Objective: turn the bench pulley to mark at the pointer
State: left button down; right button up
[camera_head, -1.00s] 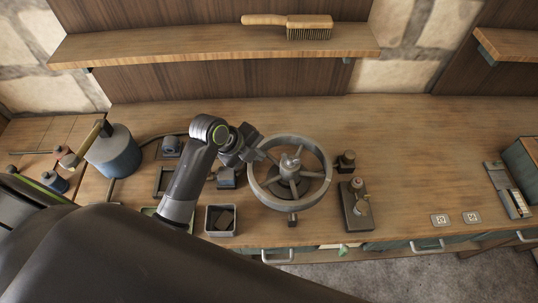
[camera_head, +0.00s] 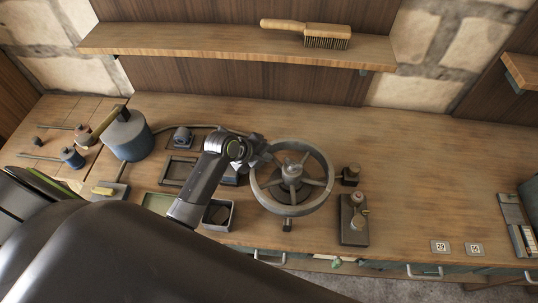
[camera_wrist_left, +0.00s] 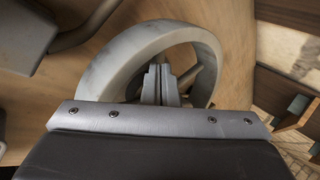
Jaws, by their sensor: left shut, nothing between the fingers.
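The grey bench pulley (camera_head: 324,195), a spoked wheel with a central hub, lies on the wooden bench. Its pale rim also shows in the left wrist view (camera_wrist_left: 212,62). My left gripper (camera_head: 264,153) is at the upper left of the rim, its fingers shut and empty. In the left wrist view, the fingertips (camera_wrist_left: 160,72) appear in front of the wheel's opening; I cannot tell whether they touch the rim or a spoke. A small dark block (camera_head: 287,225) sits at the pulley's front edge; I cannot tell if it is the pointer. No mark is readable on the pulley.
A base with a brass-coloured knob (camera_head: 354,226) and a small dark block (camera_head: 350,174) stand right of the pulley. An open bin (camera_head: 232,216) is at its left. Number cards (camera_head: 440,246) lie front right. The bench's right middle is clear.

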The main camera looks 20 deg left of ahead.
pick_arm(q)
jog(key=shift+x, duration=1.15)
jog(key=shift+a, duration=0.1)
jog(key=shift+w+f+b, duration=0.1)
jog(key=shift+b, duration=0.2)
